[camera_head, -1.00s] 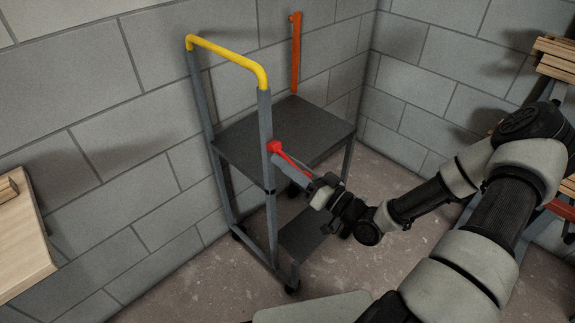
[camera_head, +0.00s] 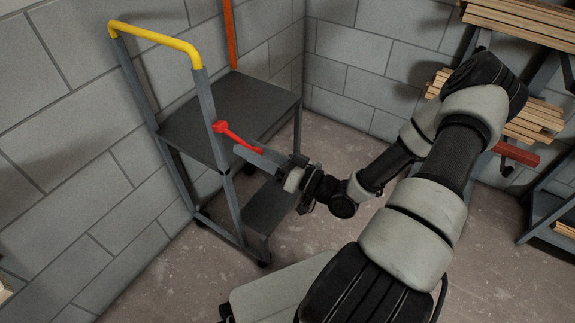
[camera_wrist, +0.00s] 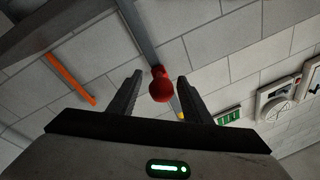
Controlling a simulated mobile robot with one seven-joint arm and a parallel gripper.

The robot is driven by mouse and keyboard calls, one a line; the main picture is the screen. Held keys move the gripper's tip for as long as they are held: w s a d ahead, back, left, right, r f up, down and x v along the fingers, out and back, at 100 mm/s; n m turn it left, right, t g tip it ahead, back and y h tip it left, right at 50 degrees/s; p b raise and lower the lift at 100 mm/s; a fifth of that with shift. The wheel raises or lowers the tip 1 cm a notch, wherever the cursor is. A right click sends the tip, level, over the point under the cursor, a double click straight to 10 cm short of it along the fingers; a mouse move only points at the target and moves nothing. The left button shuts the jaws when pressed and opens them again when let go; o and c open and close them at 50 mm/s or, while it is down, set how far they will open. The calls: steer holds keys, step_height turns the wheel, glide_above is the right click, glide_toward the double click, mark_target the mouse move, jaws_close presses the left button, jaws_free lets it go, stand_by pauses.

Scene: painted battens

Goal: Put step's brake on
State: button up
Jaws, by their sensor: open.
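The step (camera_head: 205,125) is a grey wheeled frame with dark treads and a yellow handrail (camera_head: 160,38). Its brake is a red lever (camera_head: 238,138) on the near upright, sloping down to the right from its mount. In the wrist view the lever shows as a round red knob (camera_wrist: 161,88) between my fingers. My gripper (camera_head: 243,153) is open beside the lever, its fingers just below it in the head view. In the wrist view my gripper (camera_wrist: 160,74) has a finger on each side of the knob, with visible gaps. Contact cannot be told.
An orange bar (camera_head: 231,35) stands by the wall behind the step. Block walls close in the back and left. Racks with timber battens (camera_head: 530,22) and a red beam (camera_head: 515,153) stand at the right. Concrete floor (camera_head: 335,145) is open between step and racks.

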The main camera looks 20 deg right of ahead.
steer(key=p+v, duration=0.1)
steer(key=v, duration=1.1)
steer(key=shift+s, duration=0.2)
steer(key=shift+w+d+f, duration=0.1)
steer(key=shift+d, duration=0.05)
